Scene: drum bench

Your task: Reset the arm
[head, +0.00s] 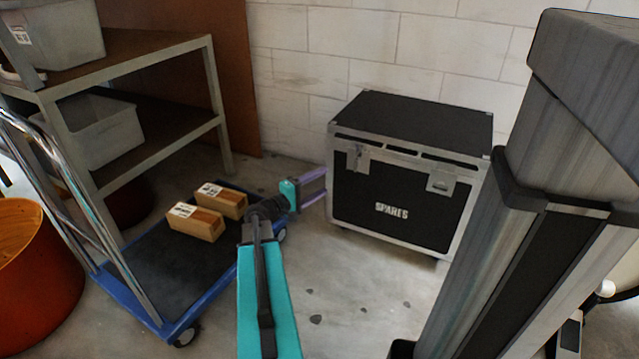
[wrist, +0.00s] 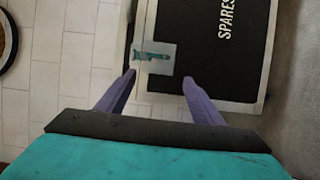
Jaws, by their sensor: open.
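My gripper (head: 325,186) has purple fingers and a teal body. In the head view it is stretched out in front of the left side of a black case marked SPARES (head: 400,205). The fingers are apart, with nothing between them. In the wrist view my gripper (wrist: 158,85) is open and points at the case (wrist: 222,40). A metal latch (wrist: 154,56) on the case shows beyond the fingertips. I cannot tell whether the fingertips touch the case.
An orange drum (head: 35,270) is at the far left. Concrete floor (head: 345,285) lies bare before the case.

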